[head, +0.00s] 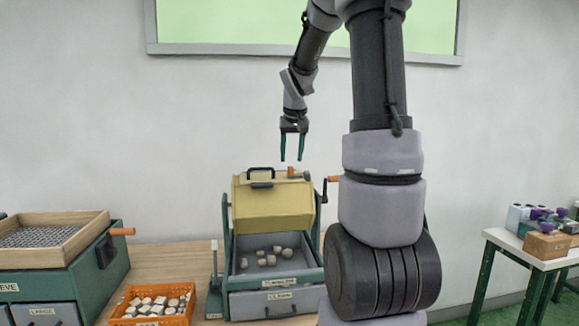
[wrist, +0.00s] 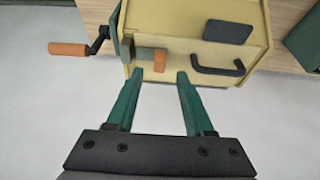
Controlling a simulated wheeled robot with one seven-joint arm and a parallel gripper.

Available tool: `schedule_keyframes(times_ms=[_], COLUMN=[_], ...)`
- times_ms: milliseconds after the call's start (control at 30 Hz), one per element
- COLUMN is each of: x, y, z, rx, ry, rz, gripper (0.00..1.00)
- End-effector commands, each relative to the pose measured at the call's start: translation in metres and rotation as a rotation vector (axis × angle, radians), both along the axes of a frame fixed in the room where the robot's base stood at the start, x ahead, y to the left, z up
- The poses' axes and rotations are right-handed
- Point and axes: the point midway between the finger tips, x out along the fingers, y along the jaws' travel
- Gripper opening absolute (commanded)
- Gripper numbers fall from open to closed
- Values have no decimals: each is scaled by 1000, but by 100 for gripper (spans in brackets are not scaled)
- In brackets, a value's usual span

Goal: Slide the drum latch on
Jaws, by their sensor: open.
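The yellow drum (head: 272,203) sits in a green frame on the bench, and it also fills the top of the wrist view (wrist: 190,15). On its upper edge is the latch, with an orange knob (head: 292,172). In the wrist view the orange knob (wrist: 160,60) sits beside a small green block. My gripper (head: 291,160) points down, open and empty, just above the latch. In the wrist view my fingertips (wrist: 160,74) lie either side of the knob's line, with the knob just beyond them. I cannot tell the exact height gap.
A black handle (wrist: 217,70) is beside the latch on the drum. A crank with an orange grip (wrist: 68,49) sticks out at one side. Below the drum is a tray holding several pale stones (head: 268,260). An orange basket (head: 150,318) and a wooden-framed sieve (head: 50,256) stand left.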

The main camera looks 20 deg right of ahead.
Motion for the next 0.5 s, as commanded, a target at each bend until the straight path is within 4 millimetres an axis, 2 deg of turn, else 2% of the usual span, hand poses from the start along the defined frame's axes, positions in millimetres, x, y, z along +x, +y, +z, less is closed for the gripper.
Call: schedule_keyframes(times_ms=[33, 200, 500], x=[3, 12, 16], y=[-1, -3, -4], z=[-10, -31, -40], rx=[1, 0, 1], ry=[5, 2, -1], rz=[1, 1, 0], gripper=[52, 52, 52])
